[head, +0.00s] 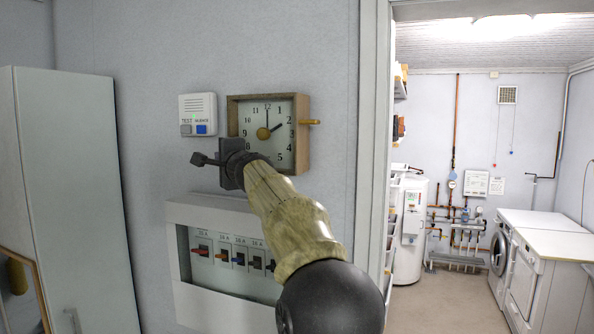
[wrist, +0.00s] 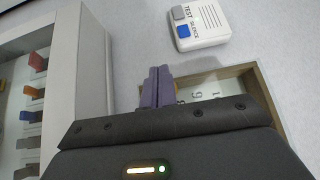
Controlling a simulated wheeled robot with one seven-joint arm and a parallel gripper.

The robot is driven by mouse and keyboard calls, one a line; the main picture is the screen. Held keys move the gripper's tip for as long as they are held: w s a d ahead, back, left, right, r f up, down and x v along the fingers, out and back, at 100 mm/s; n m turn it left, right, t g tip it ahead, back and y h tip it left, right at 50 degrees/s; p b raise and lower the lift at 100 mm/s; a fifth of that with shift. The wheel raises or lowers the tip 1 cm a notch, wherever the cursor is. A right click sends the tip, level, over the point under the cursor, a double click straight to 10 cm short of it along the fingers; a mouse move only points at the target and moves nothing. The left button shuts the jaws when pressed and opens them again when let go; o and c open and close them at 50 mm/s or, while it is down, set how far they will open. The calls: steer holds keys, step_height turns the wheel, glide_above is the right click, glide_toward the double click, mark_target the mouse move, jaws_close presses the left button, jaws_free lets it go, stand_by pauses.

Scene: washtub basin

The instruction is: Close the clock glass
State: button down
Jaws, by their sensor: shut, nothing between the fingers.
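The clock (head: 270,105) hangs on the wall, a square wooden frame around a pale face with black numerals and hands. A brass disc sits at its centre, and a brass handle (head: 311,122) sticks out on its right side. I cannot make out the glass or how far it stands open. My gripper (head: 197,159) is shut and empty, pointing left in front of the clock's lower left corner, which it hides. In the wrist view, my shut fingers (wrist: 156,87) are beside the clock frame (wrist: 262,92), and my gripper body covers much of the clock; contact is unclear.
A white alarm box (head: 198,114) with grey and blue buttons is left of the clock. A breaker panel (head: 185,212) with several switches juts out below. A tall white cabinet (head: 70,190) stands at left. A doorway at right opens on a laundry room.

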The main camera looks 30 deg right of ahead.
stand_by(0.4)
steer(key=s+a, duration=0.9)
steer(key=a, duration=0.1)
steer(key=shift+a+f, duration=0.15)
steer(key=shift+f, duration=0.3)
steer(key=s+f+n+g, duration=0.3)
steer(key=f, duration=0.7)
steer(key=s+f+n+g, duration=0.3)
steer(key=f+n, duration=0.1)
steer(key=f, duration=0.7)
steer(key=s+f+n+g, duration=0.2)
steer(key=s+f+n, duration=0.1)
steer(key=f, duration=0.7)
steer(key=s+d+f+n+g, duration=0.1)
steer(key=s+f+n+g, duration=0.2)
steer(key=s+f, duration=0.6)
steer(key=s+d+f+n+g+h+b, duration=0.1)
steer(key=s+f+n+g, duration=0.3)
steer(key=s+f, duration=0.6)
steer(key=shift+s+d+n+g, duration=0.3)
steer(key=shift+s+d+g, duration=0.2)
steer(key=shift+s+d, duration=0.3)
